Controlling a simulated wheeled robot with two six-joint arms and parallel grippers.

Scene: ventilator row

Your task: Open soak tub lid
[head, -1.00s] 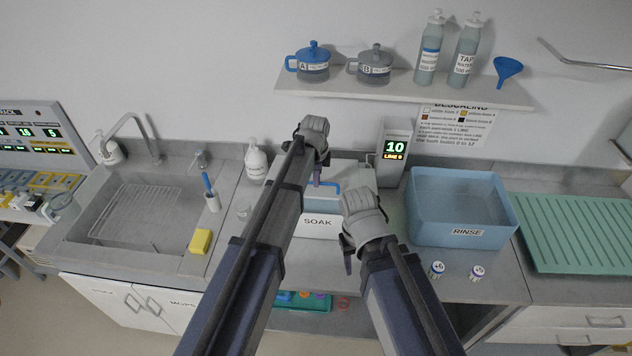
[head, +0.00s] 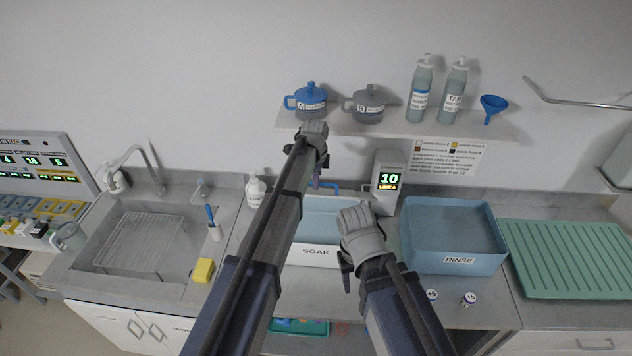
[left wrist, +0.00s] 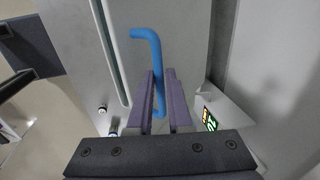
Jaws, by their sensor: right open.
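The soak tub (head: 314,254), pale with a SOAK label, stands on the counter in the head view. Its blue lid handle (head: 332,186) shows at the back, partly hidden by my left arm. In the left wrist view the blue handle (left wrist: 158,70) stands out from the grey lid (left wrist: 190,45) and runs between the fingers of my left gripper (left wrist: 161,75), which look shut on it. In the head view my left gripper (head: 316,180) is over the tub's rear. My right gripper (head: 346,274) is open and empty at the tub's front right corner.
A blue RINSE tub (head: 458,262) and green drain mat (head: 570,258) lie to the right. A timer (head: 387,182) stands behind the soak tub. Two small jars (head: 450,297) sit at the front edge. The sink (head: 140,243) is left, the shelf (head: 400,124) above.

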